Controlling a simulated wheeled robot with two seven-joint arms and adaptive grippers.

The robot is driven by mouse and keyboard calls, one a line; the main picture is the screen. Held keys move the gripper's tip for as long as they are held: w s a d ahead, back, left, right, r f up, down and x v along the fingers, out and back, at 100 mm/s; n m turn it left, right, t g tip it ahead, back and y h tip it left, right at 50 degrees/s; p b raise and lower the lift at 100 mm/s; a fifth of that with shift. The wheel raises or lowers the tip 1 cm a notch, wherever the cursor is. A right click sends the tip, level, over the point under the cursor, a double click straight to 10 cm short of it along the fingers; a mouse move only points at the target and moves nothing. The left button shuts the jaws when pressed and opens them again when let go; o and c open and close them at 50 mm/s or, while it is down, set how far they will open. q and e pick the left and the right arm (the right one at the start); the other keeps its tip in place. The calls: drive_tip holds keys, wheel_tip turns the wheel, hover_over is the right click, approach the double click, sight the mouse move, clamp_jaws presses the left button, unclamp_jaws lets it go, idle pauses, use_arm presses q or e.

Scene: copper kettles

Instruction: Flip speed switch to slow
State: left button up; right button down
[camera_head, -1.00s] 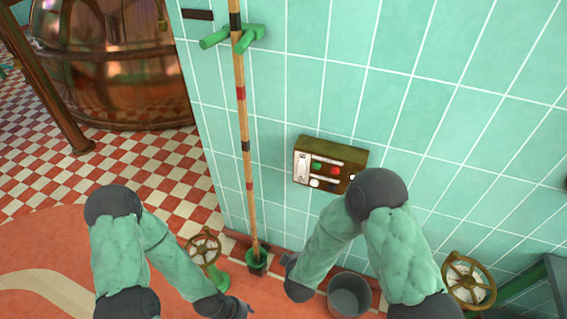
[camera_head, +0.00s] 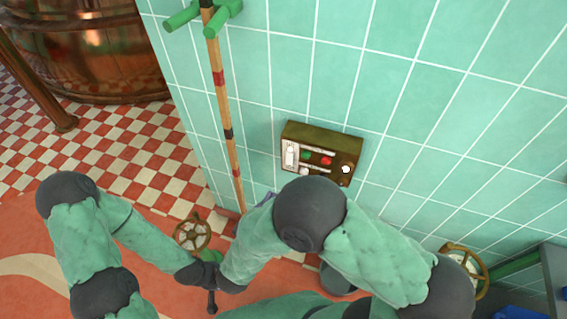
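The control box (camera_head: 322,133) is brown and brassy and sits on the tiled wall. Its face has a white plate (camera_head: 290,153) at the left, a green button (camera_head: 306,155), a red button (camera_head: 326,160) and pale round parts below and at the right. Labels are too small to read, so I cannot tell which part is the speed switch or how it is set. My right elbow is just below the box, and its forearm runs down-left. The two wrists overlap at lower centre-left. My grippers are mostly hidden there, apart from the box; their fingers are unclear.
A striped pole (camera_head: 224,110) stands left of the box, with green brackets (camera_head: 222,16) near its top. One valve wheel (camera_head: 192,234) is at lower left, another (camera_head: 482,268) at lower right. A copper kettle (camera_head: 95,55) stands at the back left.

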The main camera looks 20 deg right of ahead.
sight(289, 161)
drive_tip(key=b+x, duration=0.2)
drive_tip(key=x, duration=0.4)
drive_tip(key=b+x, duration=0.3)
drive_tip(key=x, duration=0.3)
drive_tip(key=shift+w+d+f+b, duration=0.25)
drive_tip(key=shift+w+f+b, duration=0.05)
drive_tip(key=shift+b, duration=0.05)
drive_tip(key=shift+w+d+r, duration=0.1)
drive_tip(key=shift+w+d, duration=0.2)
drive_tip(key=shift+w, duration=0.25)
drive_tip(key=p, duration=0.4)
drive_tip(key=shift+w+d, duration=0.2)
drive_tip(key=shift+f, duration=0.3)
